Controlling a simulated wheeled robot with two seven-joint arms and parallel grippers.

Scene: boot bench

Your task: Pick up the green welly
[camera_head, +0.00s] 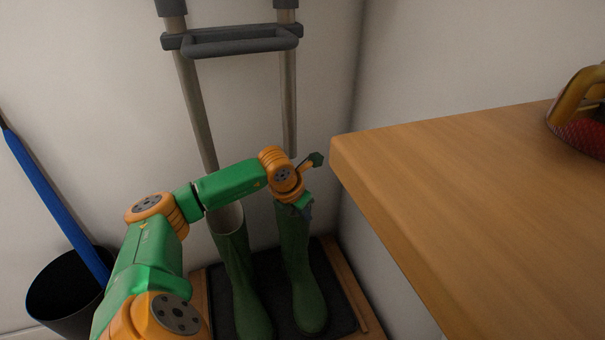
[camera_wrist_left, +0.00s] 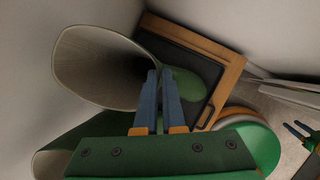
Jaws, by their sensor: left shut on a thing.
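Two green wellies stand side by side in the head view, the left one (camera_head: 240,275) and the right one (camera_head: 296,265). My left gripper (camera_head: 302,209) is at the top of the right welly. In the left wrist view its blue fingers (camera_wrist_left: 151,98) are shut on the rim of that welly (camera_wrist_left: 100,60), whose pale opening faces the camera. The welly looks upright; I cannot tell whether its sole is clear of the tray. The other welly (camera_wrist_left: 60,150) is partly hidden by my gripper's palm. My right gripper (camera_wrist_left: 298,131) shows small at the right edge, fingers apart and empty.
The wellies are over a dark tray with a wooden frame (camera_head: 351,290). A wooden bench top (camera_head: 450,170) fills the right side, its corner close to my left wrist. Grey poles with a handle (camera_head: 240,44) lean behind. A black bucket (camera_head: 62,295) with a blue pole (camera_head: 55,200) stands left.

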